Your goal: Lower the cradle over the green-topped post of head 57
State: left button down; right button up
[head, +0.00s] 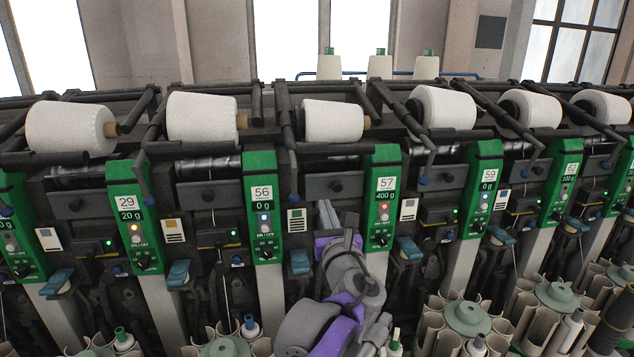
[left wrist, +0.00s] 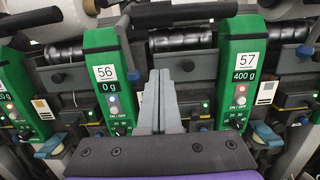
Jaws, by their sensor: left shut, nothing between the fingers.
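The green-topped post of head 57 (head: 384,200) stands right of centre, its label reading 57 and its display 400 g. It also shows at the right of the left wrist view (left wrist: 240,75). White yarn packages sit in dark cradles on both sides above it, one to the left (head: 333,121) and one to the right (head: 442,107). I cannot tell for certain which cradle belongs to head 57. My left gripper (head: 326,215) is shut and empty, left of that post and below the left package. In the left wrist view its fingertips (left wrist: 158,85) point between posts 56 and 57. My right gripper is not in view.
Post 56 (head: 261,205) stands left of my gripper, and post 59 (head: 481,195) stands to the right. A dark lever with a blue tip (head: 428,178) hangs right of post 57. Bobbin magazines (head: 465,316) fill the lower front.

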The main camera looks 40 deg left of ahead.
pick_arm(q)
jog(key=w+a+r+p, duration=0.1)
jog(key=w+a+r, duration=0.4)
jog(key=a, duration=0.3)
jog(key=shift+w, duration=0.75)
jog(key=shift+r, duration=0.1)
